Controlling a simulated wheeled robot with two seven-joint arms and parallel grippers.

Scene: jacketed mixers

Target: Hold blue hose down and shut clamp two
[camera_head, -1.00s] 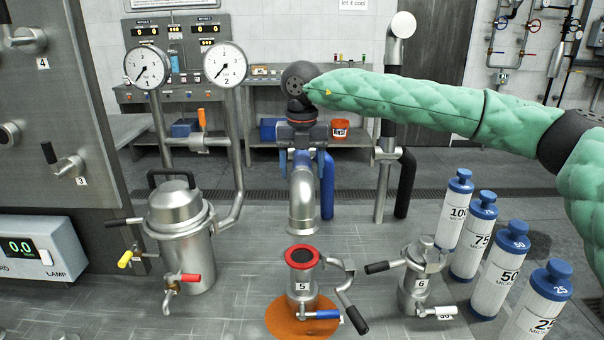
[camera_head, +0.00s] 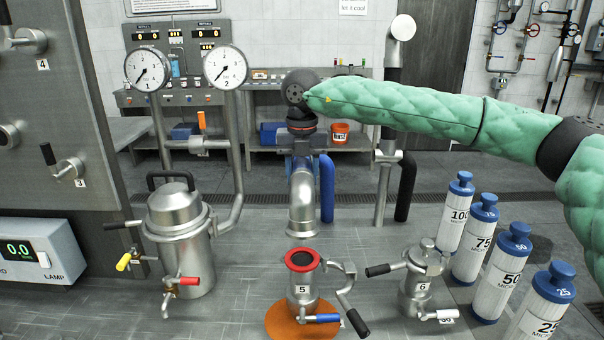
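The blue hose (camera_head: 327,188) hangs upright behind the bent steel pipe (camera_head: 302,205) in the middle. My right arm comes in from the right in a green quilted sleeve, and its dark wrist is above the pipe's top. My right gripper (camera_head: 303,140) points down there, beside the hose's upper end. Its fingers are too hard to make out to tell whether they are open or shut, or whether they touch the hose. My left gripper is not in view.
A steel jacketed vessel (camera_head: 180,235) stands left. Red-rimmed unit 5 (camera_head: 302,280) stands on an orange patch below the pipe, with unit 6 (camera_head: 415,285) to its right. Several blue-capped filter cylinders (camera_head: 490,290) line the right. A black hose (camera_head: 405,187) hangs behind.

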